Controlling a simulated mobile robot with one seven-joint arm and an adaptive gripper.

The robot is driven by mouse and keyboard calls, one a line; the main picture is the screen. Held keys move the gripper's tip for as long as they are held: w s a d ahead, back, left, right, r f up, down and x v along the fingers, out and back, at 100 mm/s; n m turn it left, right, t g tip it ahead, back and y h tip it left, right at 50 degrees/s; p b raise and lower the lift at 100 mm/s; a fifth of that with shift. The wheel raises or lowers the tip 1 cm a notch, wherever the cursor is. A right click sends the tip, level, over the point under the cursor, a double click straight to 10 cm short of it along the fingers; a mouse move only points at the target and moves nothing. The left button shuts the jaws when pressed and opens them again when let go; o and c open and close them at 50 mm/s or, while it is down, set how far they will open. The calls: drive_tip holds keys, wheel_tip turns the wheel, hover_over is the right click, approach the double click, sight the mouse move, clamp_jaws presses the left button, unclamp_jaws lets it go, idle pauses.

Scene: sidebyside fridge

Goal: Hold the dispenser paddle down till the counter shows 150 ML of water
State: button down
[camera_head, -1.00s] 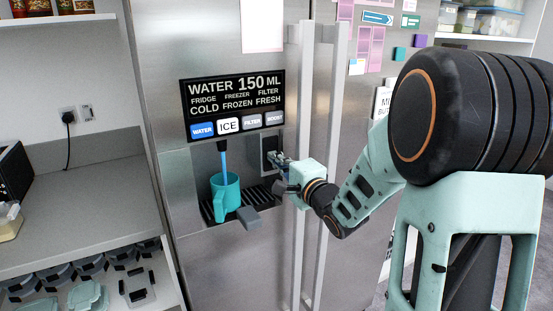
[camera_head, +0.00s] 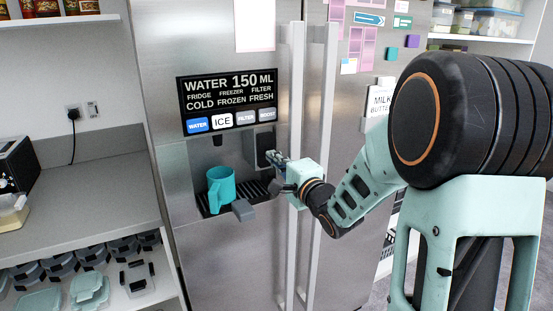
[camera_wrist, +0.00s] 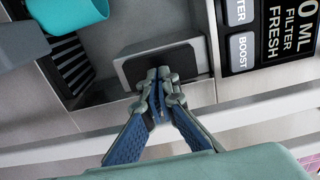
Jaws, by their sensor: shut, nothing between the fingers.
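The fridge display (camera_head: 231,98) reads "WATER 150 ML", and its WATER button (camera_head: 197,125) is blue. A teal mug (camera_head: 220,190) stands upright under the spout (camera_head: 218,141), with no water stream visible. Its contents are hidden.
The mug stands on a dark slotted drip tray (camera_head: 257,187). A grey block (camera_head: 243,210) sticks out at the tray's front. Two long vertical door handles (camera_head: 292,235) run close to my wrist. A grey counter (camera_head: 95,195) lies at left.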

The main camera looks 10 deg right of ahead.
drive_tip(key=v, duration=1)
drive_tip(key=shift+s, duration=0.35)
drive_tip(key=shift+d, duration=0.1)
